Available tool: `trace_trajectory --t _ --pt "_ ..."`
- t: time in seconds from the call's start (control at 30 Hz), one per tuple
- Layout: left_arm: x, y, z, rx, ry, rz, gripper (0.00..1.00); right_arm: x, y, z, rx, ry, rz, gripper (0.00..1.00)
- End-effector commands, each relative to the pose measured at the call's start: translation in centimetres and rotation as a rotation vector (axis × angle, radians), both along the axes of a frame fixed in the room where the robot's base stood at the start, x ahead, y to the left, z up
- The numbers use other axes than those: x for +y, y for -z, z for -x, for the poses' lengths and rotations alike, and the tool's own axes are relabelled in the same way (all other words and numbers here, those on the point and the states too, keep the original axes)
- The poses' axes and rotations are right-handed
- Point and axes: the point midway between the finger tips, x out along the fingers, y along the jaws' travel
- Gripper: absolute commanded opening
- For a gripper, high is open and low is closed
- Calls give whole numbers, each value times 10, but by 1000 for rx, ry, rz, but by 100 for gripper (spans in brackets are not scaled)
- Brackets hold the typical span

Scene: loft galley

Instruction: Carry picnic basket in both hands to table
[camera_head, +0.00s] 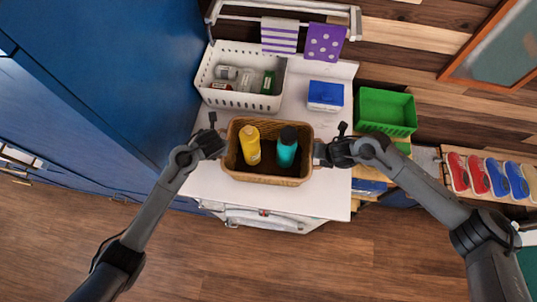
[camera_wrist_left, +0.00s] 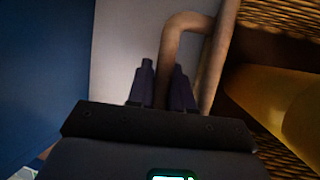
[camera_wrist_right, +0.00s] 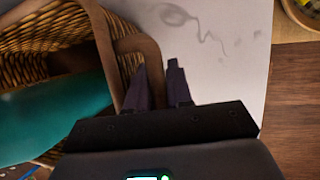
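The brown wicker picnic basket (camera_head: 268,179) is over the white counter in the head view; whether it touches the counter is hard to tell. It holds a yellow bottle (camera_head: 250,146) and a teal bottle with a dark cap (camera_head: 287,150). My left gripper (camera_head: 219,144) is at the basket's left end. In the left wrist view, the left gripper (camera_wrist_left: 162,85) has a brown handle (camera_wrist_left: 172,55) between its fingers, shut on it. My right gripper (camera_head: 322,152) is at the right end. In the right wrist view, the right gripper (camera_wrist_right: 160,85) has its fingers closed around the other handle (camera_wrist_right: 139,45).
Behind the basket stand a white perforated bin (camera_head: 240,102) with jars and a blue-and-white box (camera_head: 326,95). A green crate (camera_head: 386,112) is to the right. A tall blue cabinet (camera_head: 110,70) borders the left. The counter's front (camera_head: 290,201) is clear, with wooden floor beyond.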

Motion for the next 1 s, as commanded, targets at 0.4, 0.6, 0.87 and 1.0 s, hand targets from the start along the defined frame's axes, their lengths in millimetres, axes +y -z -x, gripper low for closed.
trace_trajectory --t 0.4,0.6,0.87,1.0 --pt "0 -3 -1 -3 0 1 0 0 -4 -1 -4 1 -2 0" --pt "0 -10 -1 -3 0 1 0 0 -10 -1 -4 1 -2 0" --pt "0 -28 -1 -3 0 1 0 0 -29 -1 -4 1 -2 0" --pt "0 -40 -1 -3 0 1 0 0 -40 -1 -4 1 -2 0"
